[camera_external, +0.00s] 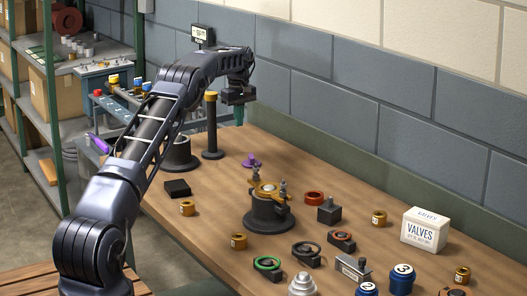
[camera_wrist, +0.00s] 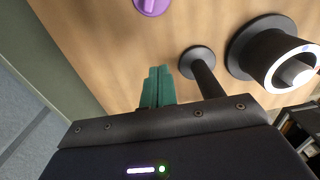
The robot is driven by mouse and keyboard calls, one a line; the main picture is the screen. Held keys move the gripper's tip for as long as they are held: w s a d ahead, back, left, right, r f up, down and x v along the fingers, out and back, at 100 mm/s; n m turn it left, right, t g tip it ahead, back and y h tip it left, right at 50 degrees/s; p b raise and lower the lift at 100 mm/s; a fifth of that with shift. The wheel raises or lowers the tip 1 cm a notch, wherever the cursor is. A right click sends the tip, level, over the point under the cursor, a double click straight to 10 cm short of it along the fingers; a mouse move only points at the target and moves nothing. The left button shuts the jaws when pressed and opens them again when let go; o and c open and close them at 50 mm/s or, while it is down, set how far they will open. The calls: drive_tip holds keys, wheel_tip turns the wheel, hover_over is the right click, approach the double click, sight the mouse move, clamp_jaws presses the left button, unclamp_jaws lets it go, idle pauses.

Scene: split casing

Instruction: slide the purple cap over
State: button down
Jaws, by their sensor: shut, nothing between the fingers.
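In the wrist view the purple cap (camera_wrist: 151,5) is cut off by the top edge, ahead of the fingers and slightly left. My gripper (camera_external: 239,115) hangs above the bench's back edge, up and a little left of the cap. Its teal fingers (camera_wrist: 157,84) are pressed together and empty, apart from the cap. The dark casing (camera_external: 268,210) stands on the bench with brass parts on top.
A dark post (camera_external: 211,135) with an orange top stands close to my gripper. A wide dark cylinder (camera_external: 181,158) with a pale ring is left of it. Several rings and small parts lie toward the front, with a white VALVES box (camera_external: 424,232) at right.

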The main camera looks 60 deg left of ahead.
wheel_tip(320, 180, down, 9)
drive_tip(key=shift+f, duration=0.2)
drive_tip(key=shift+d+f, duration=0.1)
drive_tip(key=shift+d, duration=1.95)
drive_tip(key=d, duration=2)
drive_tip(key=shift+a, duration=0.15)
